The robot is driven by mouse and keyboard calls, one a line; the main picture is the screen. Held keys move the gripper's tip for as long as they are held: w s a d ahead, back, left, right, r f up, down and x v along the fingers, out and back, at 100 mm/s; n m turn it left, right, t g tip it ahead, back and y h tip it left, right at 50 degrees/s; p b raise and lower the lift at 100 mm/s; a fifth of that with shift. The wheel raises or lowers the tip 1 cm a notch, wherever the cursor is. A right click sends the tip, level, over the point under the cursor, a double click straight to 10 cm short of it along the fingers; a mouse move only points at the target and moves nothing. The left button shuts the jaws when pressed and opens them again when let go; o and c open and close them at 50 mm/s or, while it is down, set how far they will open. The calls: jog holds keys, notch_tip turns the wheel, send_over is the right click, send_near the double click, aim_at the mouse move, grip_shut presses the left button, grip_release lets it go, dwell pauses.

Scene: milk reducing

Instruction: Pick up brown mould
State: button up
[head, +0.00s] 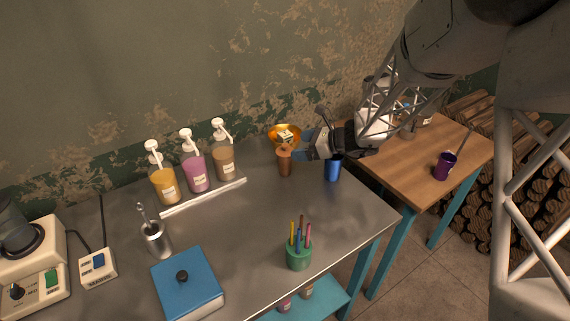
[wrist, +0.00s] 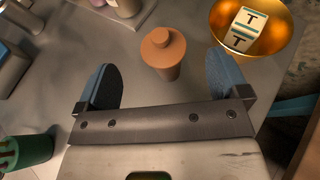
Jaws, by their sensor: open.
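The brown mould (head: 284,162) stands upright on the metal table near the wall, a brown tapered cup shape with a knob-like top. It also shows in the wrist view (wrist: 162,55), just beyond and between my blue fingers. My gripper (head: 293,150) is open and comes in from the right; in the wrist view its two fingertips (wrist: 165,76) lie either side of the mould's line. The fingers look apart from the mould, though the exact gap is hard to tell.
A golden bowl (head: 271,131) with labelled blocks stands close behind the mould. Pump bottles (head: 197,175) are at left, a green pencil holder (head: 298,258) in front. The middle of the table is clear.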

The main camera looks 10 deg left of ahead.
aim_at(285, 145)
jog(key=shift+a+f, duration=0.2)
jog(key=shift+a, duration=0.25)
jog(key=shift+x, duration=2.6)
jog(key=shift+w+r, duration=0.15)
jog(key=c, duration=1.3)
